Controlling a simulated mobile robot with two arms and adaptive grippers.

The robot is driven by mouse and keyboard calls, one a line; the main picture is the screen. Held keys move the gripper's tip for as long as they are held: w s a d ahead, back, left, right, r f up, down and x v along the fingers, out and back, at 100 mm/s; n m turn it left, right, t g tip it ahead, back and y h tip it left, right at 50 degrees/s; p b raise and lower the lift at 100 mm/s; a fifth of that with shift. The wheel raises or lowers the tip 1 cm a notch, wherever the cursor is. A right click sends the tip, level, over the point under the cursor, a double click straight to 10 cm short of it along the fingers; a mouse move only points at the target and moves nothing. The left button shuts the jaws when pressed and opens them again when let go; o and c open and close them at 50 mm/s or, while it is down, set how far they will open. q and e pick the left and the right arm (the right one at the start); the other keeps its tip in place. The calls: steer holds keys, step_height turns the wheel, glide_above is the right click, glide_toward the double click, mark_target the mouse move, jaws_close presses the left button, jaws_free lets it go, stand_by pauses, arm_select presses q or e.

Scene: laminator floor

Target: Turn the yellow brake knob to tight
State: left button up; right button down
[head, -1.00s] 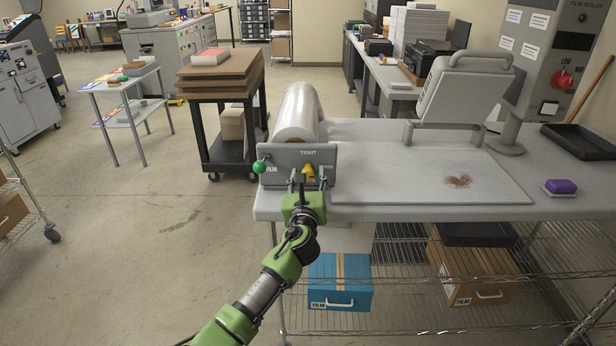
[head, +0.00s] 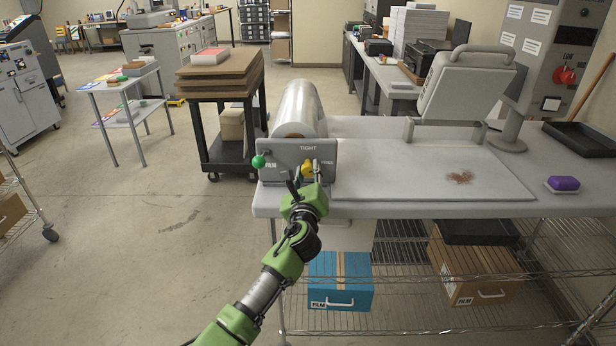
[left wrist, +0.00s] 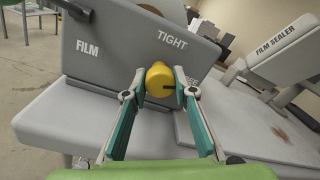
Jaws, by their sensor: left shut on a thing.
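The yellow brake knob (head: 307,168) sits on the front of a grey panel (head: 283,152), below the word TIGHT. In the left wrist view the knob (left wrist: 158,78) is between the two fingers of my left gripper (left wrist: 161,84), which are shut on its sides. A dark mark on the knob's face points right, toward a partly hidden label, not up at TIGHT. In the head view my left gripper (head: 306,177) reaches the panel from below and hides part of the knob. My right gripper is not in view.
A green ball-ended lever (head: 259,161) is at the panel's left. A clear film roll (head: 298,108) lies behind the panel. A grey press (head: 467,85) and a purple-topped block (head: 562,185) stand on the bench to the right. Floor at the left is open.

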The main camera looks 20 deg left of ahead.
arm_select(q)
steer(key=n+b, duration=0.3)
steer(key=n, duration=0.1)
steer(key=shift+f+n, duration=0.15)
steer(key=shift+n, duration=0.25)
steer(key=n+b, duration=0.2)
steer(key=n, duration=0.1)
steer(key=shift+n, duration=0.4)
steer(key=n+b, duration=0.2)
steer(key=n, duration=0.2)
steer(key=shift+y+b, duration=0.3)
steer(key=shift+b, duration=0.05)
steer(key=shift+n+b, duration=0.45)
steer(key=shift+n, duration=0.45)
steer(key=o, duration=1.1)
steer(key=shift+r, duration=0.2)
